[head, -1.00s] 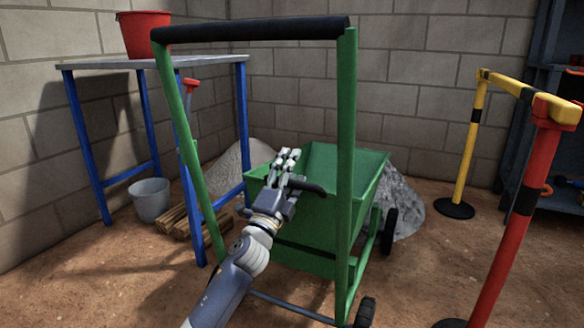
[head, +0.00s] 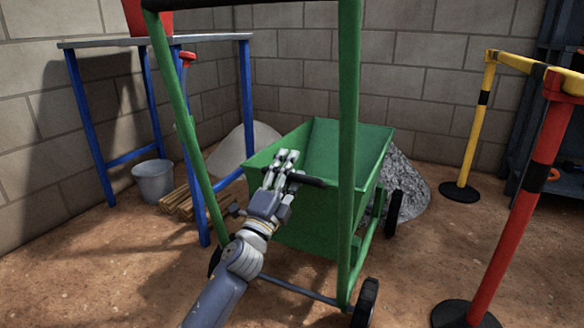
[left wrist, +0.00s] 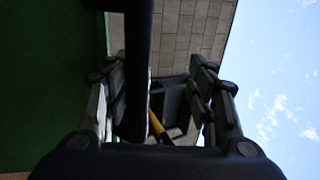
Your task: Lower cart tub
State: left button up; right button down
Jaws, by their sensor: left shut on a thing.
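The green cart tub (head: 325,150) sits in the cart's green frame (head: 349,130), open side up, in the middle of the head view. A short black handle (head: 308,180) sticks out on its near side. My left gripper (head: 286,165) is shut on this handle. In the left wrist view, the dark handle (left wrist: 138,60) runs between the fingers of my left gripper (left wrist: 165,95), with the green tub wall (left wrist: 50,70) at left. The gripper hides part of the tub's near wall. My right gripper is in neither view.
A blue-legged table (head: 160,42) with a red bucket (head: 133,15) stands at left. A grey bucket (head: 153,180) and wood pieces (head: 180,203) lie near it. Gravel (head: 408,190) is piled behind the cart. A red post (head: 530,190) and yellow post (head: 476,130) stand at right.

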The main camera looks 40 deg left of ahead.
pick_arm(q)
jog(key=shift+s+d+f+b, duration=0.2)
jog(key=shift+s+f+b, duration=0.25)
jog(key=shift+s+f, duration=0.25)
jog(key=shift+s+d+f+b, duration=0.2)
jog(key=shift+s+f+b, duration=0.3)
jog(key=shift+s, duration=0.25)
jog(key=shift+s+d+f+b, duration=0.2)
jog(key=shift+s+f+b, duration=0.2)
jog(key=shift+s+f, duration=0.3)
jog(key=shift+f, duration=0.1)
